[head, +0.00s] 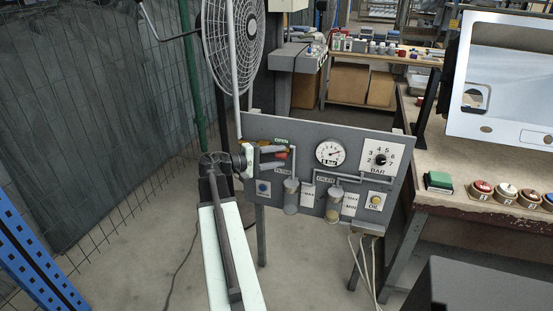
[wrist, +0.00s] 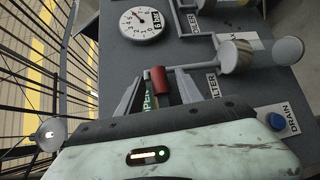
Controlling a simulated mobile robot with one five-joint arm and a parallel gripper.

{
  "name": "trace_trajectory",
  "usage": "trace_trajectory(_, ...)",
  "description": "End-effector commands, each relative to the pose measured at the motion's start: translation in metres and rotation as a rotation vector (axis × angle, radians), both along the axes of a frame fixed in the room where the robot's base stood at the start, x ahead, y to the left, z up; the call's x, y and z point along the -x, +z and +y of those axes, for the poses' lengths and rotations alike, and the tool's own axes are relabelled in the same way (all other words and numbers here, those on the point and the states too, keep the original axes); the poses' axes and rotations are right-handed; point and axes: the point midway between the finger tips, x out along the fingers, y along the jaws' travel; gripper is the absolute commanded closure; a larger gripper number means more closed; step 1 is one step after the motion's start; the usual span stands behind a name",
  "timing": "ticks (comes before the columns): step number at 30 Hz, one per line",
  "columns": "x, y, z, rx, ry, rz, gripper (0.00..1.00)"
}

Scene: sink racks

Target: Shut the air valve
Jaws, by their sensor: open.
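The air valve's red handle (head: 281,155) is at the left end of a grey panel, just below a green OPEN label (head: 282,141). In the wrist view the handle (wrist: 159,78) points up and away from my gripper body. My gripper (head: 287,156) is open at the panel's left end, one finger above the handle and one below. In the wrist view my gripper (wrist: 160,82) has a finger on each side of the handle. A gap shows beside the handle; contact cannot be told. The valve's body is mostly hidden behind my gripper.
The panel carries a round gauge (head: 330,153), a BAR knob (head: 380,160), filter bowls and a blue DRAIN button (head: 263,188). A fan (head: 233,40) stands behind. A bench (head: 480,200) with coloured buttons is at the right. A blue rack post (head: 35,265) is at lower left.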

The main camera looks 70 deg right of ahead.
Motion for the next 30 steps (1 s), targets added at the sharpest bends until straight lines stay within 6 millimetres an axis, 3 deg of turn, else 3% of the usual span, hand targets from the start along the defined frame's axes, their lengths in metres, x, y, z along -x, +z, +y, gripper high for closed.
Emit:
trace_trajectory(6, 0.0001, 0.0, -0.0003, 0.0, 0.001, 0.0, 0.57)
trace_trajectory(11, -0.0002, 0.0, -0.0001, 0.0, 0.001, 0.0, 1.0)
trace_trajectory(30, -0.001, -0.0001, 0.0005, 0.0, 0.002, 0.0, 1.0)
